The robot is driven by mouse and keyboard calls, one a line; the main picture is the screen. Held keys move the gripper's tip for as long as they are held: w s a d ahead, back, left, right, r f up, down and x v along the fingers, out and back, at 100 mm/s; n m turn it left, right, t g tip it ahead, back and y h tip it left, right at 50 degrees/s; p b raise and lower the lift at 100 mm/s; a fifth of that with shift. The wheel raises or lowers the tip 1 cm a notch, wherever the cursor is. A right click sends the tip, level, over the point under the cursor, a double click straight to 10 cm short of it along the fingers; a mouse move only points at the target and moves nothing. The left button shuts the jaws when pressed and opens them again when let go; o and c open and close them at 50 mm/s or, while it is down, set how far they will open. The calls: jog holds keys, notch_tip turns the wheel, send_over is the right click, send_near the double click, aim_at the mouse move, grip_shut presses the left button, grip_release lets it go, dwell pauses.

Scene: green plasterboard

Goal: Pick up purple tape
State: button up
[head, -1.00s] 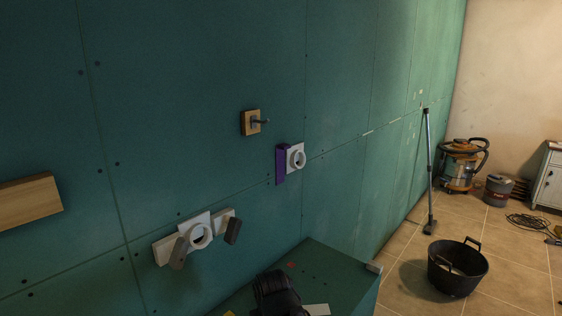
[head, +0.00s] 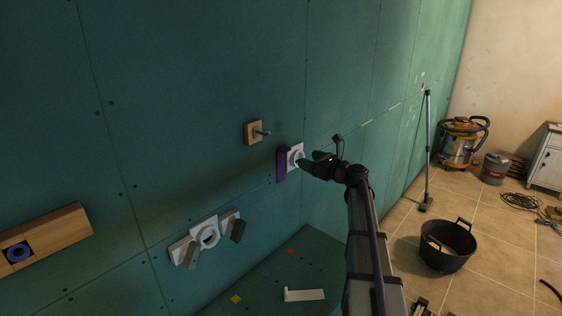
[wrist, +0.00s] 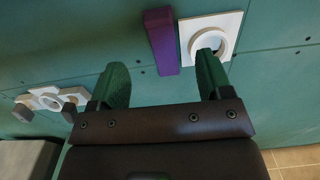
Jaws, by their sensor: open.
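A purple upright bar (head: 282,165) is on the green wall, beside a white square plate with a round ring (head: 296,155). I see no purple roll of tape; the bar is the only purple thing. The bar (wrist: 161,42) and ring plate (wrist: 212,36) also show in the wrist view. My gripper (head: 308,163) is at the ring plate in the head view. In the wrist view my gripper (wrist: 163,62) has its green fingers apart and nothing held. The right fingertip overlaps the ring's opening; I cannot tell whether it is inside. The bar appears between the fingers, beyond them.
A wooden block with a peg (head: 254,132) is on the wall up-left. White holders with grey flaps (head: 208,236) are lower left. A wooden shelf (head: 55,235) holds a blue roll (head: 18,252). A green ledge (head: 265,290) lies below. A black bucket (head: 447,247) stands on the floor.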

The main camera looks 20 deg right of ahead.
aim_at(287, 151)
jog(key=x, duration=1.1)
jog(key=shift+s+a+f, duration=0.15)
jog(key=shift+s, duration=0.1)
jog(key=shift+c, duration=0.4)
jog(key=c, duration=1.1)
